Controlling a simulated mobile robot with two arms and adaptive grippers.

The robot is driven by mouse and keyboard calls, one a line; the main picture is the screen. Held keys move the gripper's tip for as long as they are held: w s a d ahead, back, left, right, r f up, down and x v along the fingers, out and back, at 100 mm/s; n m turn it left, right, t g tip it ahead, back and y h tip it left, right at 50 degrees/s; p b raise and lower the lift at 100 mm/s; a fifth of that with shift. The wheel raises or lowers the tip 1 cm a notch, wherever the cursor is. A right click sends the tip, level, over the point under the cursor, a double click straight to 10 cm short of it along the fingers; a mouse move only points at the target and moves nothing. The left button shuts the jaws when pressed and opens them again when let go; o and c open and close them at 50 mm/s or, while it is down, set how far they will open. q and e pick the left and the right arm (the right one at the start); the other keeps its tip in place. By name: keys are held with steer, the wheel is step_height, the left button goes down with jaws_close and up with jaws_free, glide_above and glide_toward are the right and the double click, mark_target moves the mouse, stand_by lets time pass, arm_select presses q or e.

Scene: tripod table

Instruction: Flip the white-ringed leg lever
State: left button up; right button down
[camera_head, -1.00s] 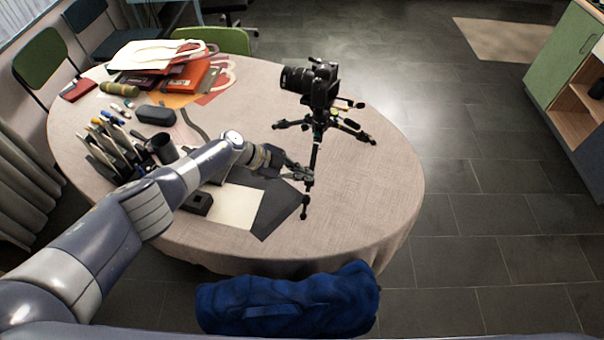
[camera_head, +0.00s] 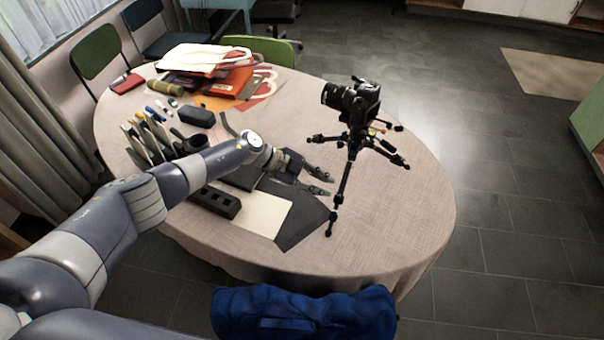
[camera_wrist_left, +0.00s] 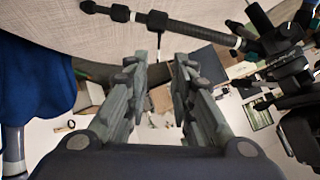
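The black tripod (camera_head: 344,182) stands on the round table with a black camera (camera_head: 352,99) on top. One leg reaches toward the table's front edge; the others spread at the back. In the left wrist view this leg (camera_wrist_left: 190,29) crosses the top, with dark clamp parts (camera_wrist_left: 157,20) along it. My right gripper is not in view.
Dark and cream sheets (camera_head: 262,214) and a black block with holes (camera_head: 214,202) lie below my left arm. A pen organiser (camera_head: 150,138), a dark case (camera_head: 196,117) and bags (camera_head: 215,65) stand farther left. A blue bag (camera_head: 300,314) is at the front. The table's right side is clear.

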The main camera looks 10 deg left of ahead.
arm_select(q)
steer(key=v, duration=0.7)
stand_by(0.4)
